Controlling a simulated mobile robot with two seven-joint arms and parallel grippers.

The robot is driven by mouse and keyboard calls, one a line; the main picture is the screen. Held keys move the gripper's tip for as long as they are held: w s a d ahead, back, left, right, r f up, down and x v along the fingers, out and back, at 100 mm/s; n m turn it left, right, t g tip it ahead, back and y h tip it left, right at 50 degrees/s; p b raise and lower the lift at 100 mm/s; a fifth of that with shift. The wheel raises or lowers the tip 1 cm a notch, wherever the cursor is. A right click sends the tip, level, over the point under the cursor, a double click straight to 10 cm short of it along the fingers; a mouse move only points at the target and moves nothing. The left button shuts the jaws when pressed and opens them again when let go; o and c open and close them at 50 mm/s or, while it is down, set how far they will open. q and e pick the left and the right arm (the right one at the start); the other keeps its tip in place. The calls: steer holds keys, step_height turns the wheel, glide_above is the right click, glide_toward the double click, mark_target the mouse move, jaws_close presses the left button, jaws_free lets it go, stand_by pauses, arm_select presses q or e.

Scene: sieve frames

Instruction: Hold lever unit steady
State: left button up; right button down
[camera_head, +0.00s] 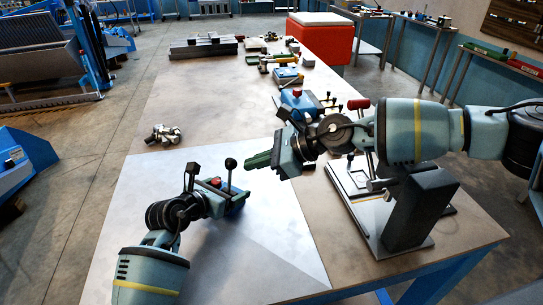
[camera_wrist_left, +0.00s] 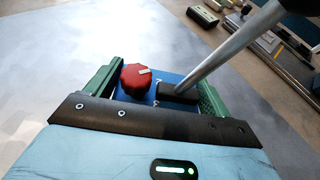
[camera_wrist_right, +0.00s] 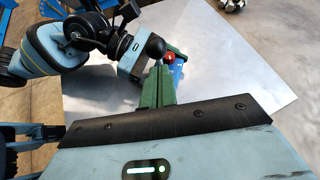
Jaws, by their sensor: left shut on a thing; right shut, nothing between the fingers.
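The lever unit (camera_head: 236,203) is a small blue box with a red knob and a metal lever topped by a black ball. It is on the pale mat in the head view. My left gripper (camera_head: 227,196) is shut on its body. In the left wrist view, the lever unit (camera_wrist_left: 146,90) sits between the green fingers, its lever slanting up to the right. My right gripper (camera_head: 262,160) is shut and empty, up and right of the black ball. In the right wrist view, the lever unit (camera_wrist_right: 177,72) is partly hidden behind the shut green fingers (camera_wrist_right: 158,88).
The pale mat (camera_head: 150,230) is mostly clear. A small metal part (camera_head: 164,134) lies beyond it on the table (camera_head: 200,90). Another blue unit with levers (camera_head: 300,100) stands behind my right gripper. Several tools line the table's far right side, and a red box (camera_head: 320,42) stands beyond.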

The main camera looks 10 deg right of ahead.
steer(key=shift+w+a+f, duration=0.25)
steer(key=shift+a+f, duration=0.1)
steer(key=shift+a, duration=0.25)
steer(key=w+a+h, duration=0.1)
steer(key=w+a+r+g+h, duration=0.1)
steer(key=w+a+g+h, duration=0.1)
steer(key=shift+w+a+r+m, duration=0.2)
steer(key=shift+a+r+m, duration=0.05)
steer(key=shift+m, duration=0.15)
steer(key=shift+s+d, duration=0.1)
stand_by(0.4)
steer(key=shift+s+d+f, duration=0.4)
steer(key=v, duration=1)
steer(key=shift+w+a+r, duration=0.2)
steer(key=shift+w+r, duration=0.1)
steer(key=shift+w, duration=0.05)
